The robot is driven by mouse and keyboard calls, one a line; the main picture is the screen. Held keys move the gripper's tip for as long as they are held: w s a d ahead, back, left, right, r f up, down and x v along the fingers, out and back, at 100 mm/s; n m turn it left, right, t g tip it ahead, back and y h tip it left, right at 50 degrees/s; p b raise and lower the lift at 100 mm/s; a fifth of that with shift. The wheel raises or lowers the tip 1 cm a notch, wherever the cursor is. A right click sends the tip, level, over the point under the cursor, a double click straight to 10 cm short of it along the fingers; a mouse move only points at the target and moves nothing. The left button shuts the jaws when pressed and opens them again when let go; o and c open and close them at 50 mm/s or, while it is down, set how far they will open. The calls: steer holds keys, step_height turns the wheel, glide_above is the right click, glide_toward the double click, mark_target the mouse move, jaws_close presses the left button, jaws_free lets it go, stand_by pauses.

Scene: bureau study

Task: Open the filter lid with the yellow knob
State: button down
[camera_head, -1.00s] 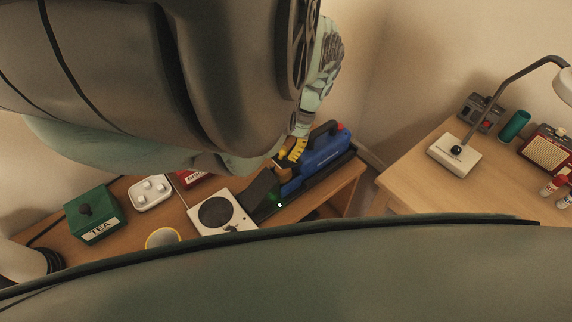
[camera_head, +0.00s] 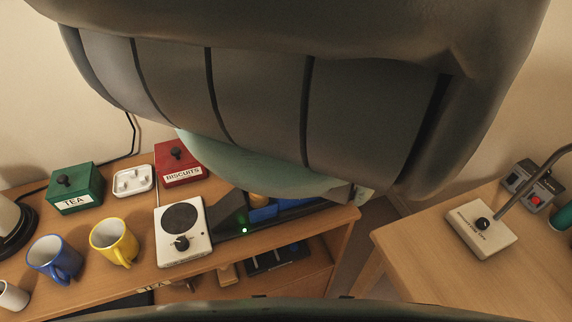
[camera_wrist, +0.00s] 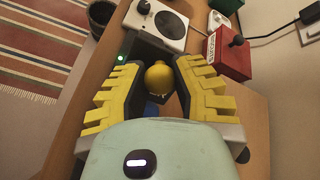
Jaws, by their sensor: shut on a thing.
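The yellow knob (camera_wrist: 158,77) sits between the two yellow-padded fingers of my gripper (camera_wrist: 160,72) in the wrist view, and the gripper is shut on it. The knob belongs to a dark and blue device with a green light. In the head view, the knob (camera_head: 258,200) shows only in part.
A white hotplate (camera_head: 182,249) stands directly left of the device. A red biscuits tin (camera_head: 178,160), green tea tin (camera_head: 75,187), yellow mug (camera_head: 114,242) and blue mug (camera_head: 55,259) share the desk. A second table (camera_head: 420,250) with a lamp stands right, across a gap.

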steer(key=shift+a, duration=0.1)
steer(key=c, duration=0.7)
jaws_free()
